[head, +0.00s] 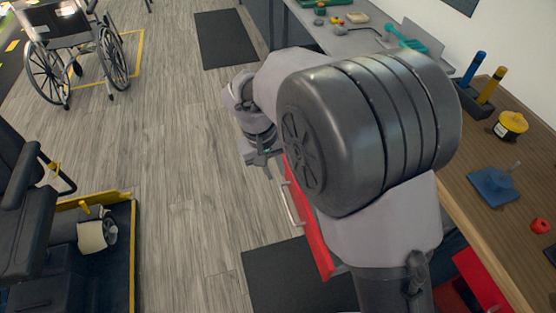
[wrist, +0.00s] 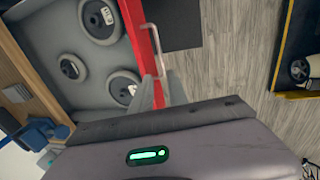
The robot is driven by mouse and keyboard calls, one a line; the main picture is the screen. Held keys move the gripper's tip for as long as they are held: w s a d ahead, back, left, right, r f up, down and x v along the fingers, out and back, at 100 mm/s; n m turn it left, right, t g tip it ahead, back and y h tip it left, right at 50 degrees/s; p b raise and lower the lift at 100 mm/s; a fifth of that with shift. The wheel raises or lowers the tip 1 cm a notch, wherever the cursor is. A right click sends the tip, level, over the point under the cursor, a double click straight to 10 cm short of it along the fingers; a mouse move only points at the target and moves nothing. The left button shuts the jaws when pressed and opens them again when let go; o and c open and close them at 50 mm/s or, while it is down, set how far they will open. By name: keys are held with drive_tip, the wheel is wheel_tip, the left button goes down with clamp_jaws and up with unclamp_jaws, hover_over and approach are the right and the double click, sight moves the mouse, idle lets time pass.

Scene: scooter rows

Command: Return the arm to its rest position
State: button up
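My arm reaches from the lower right of the head view up and over to the left. My gripper (head: 262,163) hangs above the floor, beside the red-fronted drawer (head: 306,225). My arm hides much of the drawer in the head view.
A wheelchair (head: 70,55) stands at upper left, a black scooter (head: 30,200) at left. The wood floor (head: 185,150) between is clear.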

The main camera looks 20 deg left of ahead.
drive_tip(key=s+d+r+m+t+y, duration=0.15)
drive_tip(key=s+d+r+m, duration=0.25)
drive_tip(key=d+r, duration=0.55)
drive_tip(key=s+d+r+m+y, duration=0.2)
drive_tip(key=s+d+r+m, duration=0.15)
drive_tip(key=d+r, duration=0.6)
drive_tip(key=s+d+f+m+t+b, duration=0.1)
drive_tip(key=s+d+f+m+t, duration=0.1)
drive_tip(key=s+d, duration=0.5)
drive_tip(key=shift+s+d+f+m+t, duration=0.3)
drive_tip(key=shift+s+m+t, duration=0.25)
drive_tip(key=shift+m, duration=0.6)
